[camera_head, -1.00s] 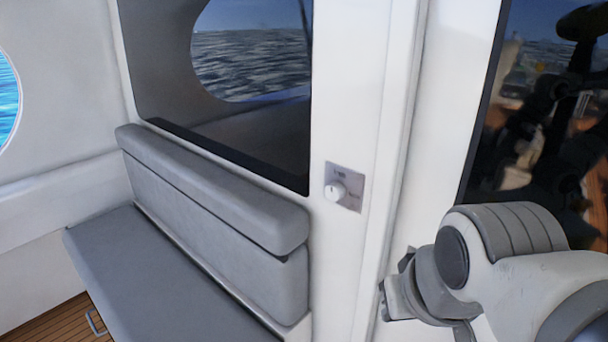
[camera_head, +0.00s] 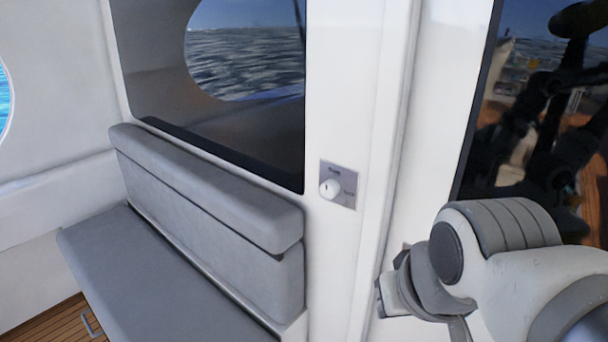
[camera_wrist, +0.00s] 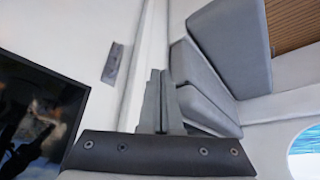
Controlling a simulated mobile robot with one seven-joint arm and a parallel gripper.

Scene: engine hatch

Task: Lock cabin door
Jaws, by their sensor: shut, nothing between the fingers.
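A round white lock knob (camera_head: 329,188) sits on a small grey square plate (camera_head: 350,182) with small lettering too blurred to read surely. The plate is on a white upright post (camera_head: 340,90). To its right is a white panel with dark glass (camera_head: 540,110), which may be the cabin door. My gripper (camera_wrist: 160,73) shows in the wrist view with its two grey fingers together, shut and empty. A flat grey plate (camera_wrist: 112,63) lies beyond the fingers to their left, apart from them; its knob cannot be made out there.
A grey cushioned bench (camera_head: 215,200) stands left of the post, below a dark-edged window (camera_head: 150,60). Wooden floor (camera_head: 50,325) shows at the lower left. My arm fills the lower right of the head view. The space before the knob is clear.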

